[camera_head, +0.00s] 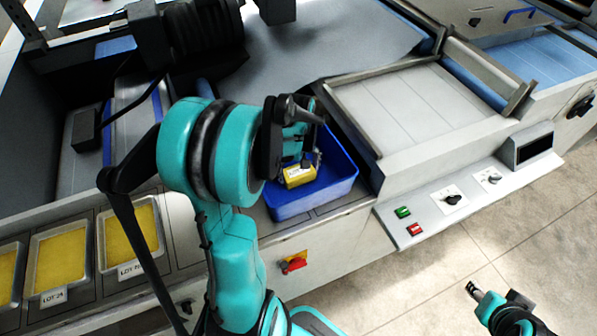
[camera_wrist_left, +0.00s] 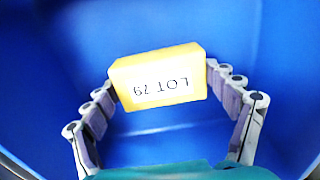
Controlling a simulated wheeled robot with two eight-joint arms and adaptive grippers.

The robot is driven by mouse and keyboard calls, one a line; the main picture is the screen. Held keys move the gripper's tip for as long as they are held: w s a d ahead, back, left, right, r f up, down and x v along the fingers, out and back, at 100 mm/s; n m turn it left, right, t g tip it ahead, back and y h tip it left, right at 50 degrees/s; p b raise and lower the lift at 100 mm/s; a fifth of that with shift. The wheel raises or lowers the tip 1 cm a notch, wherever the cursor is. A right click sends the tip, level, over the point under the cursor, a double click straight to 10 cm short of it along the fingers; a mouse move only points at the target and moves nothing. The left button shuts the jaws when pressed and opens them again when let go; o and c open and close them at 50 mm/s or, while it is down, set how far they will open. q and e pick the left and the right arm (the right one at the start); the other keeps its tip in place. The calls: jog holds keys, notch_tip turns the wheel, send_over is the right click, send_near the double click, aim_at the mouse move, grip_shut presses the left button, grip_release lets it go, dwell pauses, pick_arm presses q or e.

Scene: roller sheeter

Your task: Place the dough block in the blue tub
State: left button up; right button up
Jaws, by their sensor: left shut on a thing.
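The dough block (camera_head: 299,177) is a small yellow block with a white label. In the left wrist view the block (camera_wrist_left: 160,67) shows the label LOT 79 upside down. My left gripper (camera_head: 301,164) is shut on it, one finger on each side. The blue tub (camera_head: 334,188) stands on the machine's front ledge. The block is over or within the tub's opening, and blue walls surround it in the wrist view. I cannot tell whether it touches the tub's floor. My right gripper (camera_head: 474,291) is low at the right, far from the tub; its fingers are too small to judge.
Trays of yellow dough, one labelled LOT 24 (camera_head: 58,262), sit in the ledge at the left. A control panel (camera_head: 440,203) with buttons and knobs is right of the tub. A red and yellow switch (camera_head: 294,263) is below it. Open floor lies at the lower right.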

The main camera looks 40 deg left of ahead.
aim_at(299, 171)
pick_arm(q)
jog(key=shift+s, duration=0.1)
jog(key=o, duration=1.2)
jog(key=shift+f, duration=0.1)
jog(key=shift+r, duration=0.4)
notch_tip(299, 171, up, 11)
jog(key=p, duration=0.3)
jog(key=s+d+r+m+t, duration=0.1)
jog(key=s+d+m+t, duration=0.2)
jog(key=d+m, duration=0.3)
jog(key=s+d+r+m+t, duration=0.1)
jog(key=s+d+m+t, duration=0.2)
jog(key=d, duration=1)
jog(key=m+t, duration=0.1)
jog(key=m, duration=0.2)
jog(key=shift+s+r+m, duration=0.35)
jog(key=shift+s+m, duration=0.05)
jog(key=shift+a, duration=0.1)
